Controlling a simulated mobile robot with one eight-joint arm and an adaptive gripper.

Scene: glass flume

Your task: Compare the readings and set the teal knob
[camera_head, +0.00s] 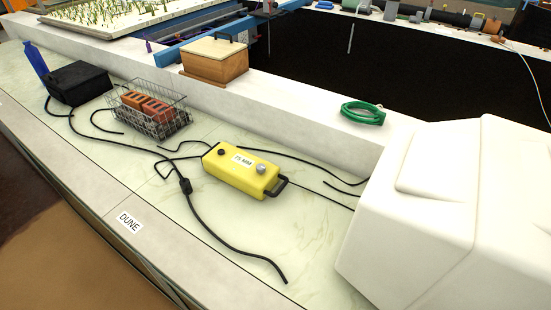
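A yellow box (241,172) with a black handle lies on the pale counter near the middle. Its white label (243,162) appears to read "75 MM". A grey knob (261,168) and a small black knob (221,152) are on its top. No knob in view is clearly teal, and I make out no other reading. My gripper is not in view.
Black cables (215,233) run over the counter (120,185). A wire basket (166,124) holds orange blocks beside a black box (79,83). A lidded wooden box (214,60) and green coil (362,112) sit on the ledge. A large white shape hides the right.

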